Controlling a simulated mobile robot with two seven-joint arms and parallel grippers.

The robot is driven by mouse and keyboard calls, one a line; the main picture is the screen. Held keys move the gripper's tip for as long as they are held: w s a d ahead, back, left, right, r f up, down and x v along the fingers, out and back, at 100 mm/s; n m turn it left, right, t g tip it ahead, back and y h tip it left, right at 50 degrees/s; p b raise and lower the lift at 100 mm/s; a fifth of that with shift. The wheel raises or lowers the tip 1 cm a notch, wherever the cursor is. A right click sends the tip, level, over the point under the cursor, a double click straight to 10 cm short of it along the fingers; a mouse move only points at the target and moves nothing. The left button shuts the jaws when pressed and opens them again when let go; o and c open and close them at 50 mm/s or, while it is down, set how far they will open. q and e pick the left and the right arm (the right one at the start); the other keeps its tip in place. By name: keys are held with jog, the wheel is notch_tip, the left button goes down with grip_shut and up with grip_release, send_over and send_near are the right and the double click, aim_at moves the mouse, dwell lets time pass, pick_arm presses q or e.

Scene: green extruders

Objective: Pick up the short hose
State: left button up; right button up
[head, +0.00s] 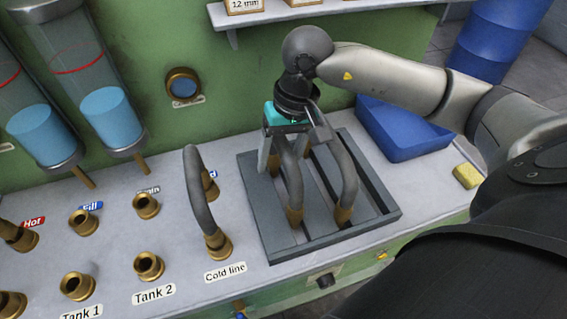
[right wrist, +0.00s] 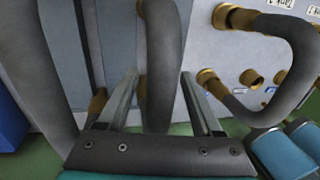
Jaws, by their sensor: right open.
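Two grey hoses with brass ends stand in the slotted dark tray (head: 385,212): one on the left (head: 294,185) and one on the right (head: 346,175). I cannot tell for sure which is the short hose. My right gripper (head: 292,155) is over the tray, pointing down at the hoses' upper parts. In the right wrist view its fingers (right wrist: 160,76) are open, with a grey hose (right wrist: 162,40) between them and gaps on both sides. Another hose (right wrist: 38,60) is left of the fingers there. My left gripper is not in view.
A curved hose (head: 196,190) is fitted on the "Cold line" port (head: 218,246), left of the tray. Brass ports (head: 148,265) stand further left. A blue bin (head: 400,135) and a yellow sponge (head: 467,176) are to the right. A shelf (head: 280,14) is above.

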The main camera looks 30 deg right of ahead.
jog(key=shift+c, duration=0.3)
grip_shut()
dwell(0.4)
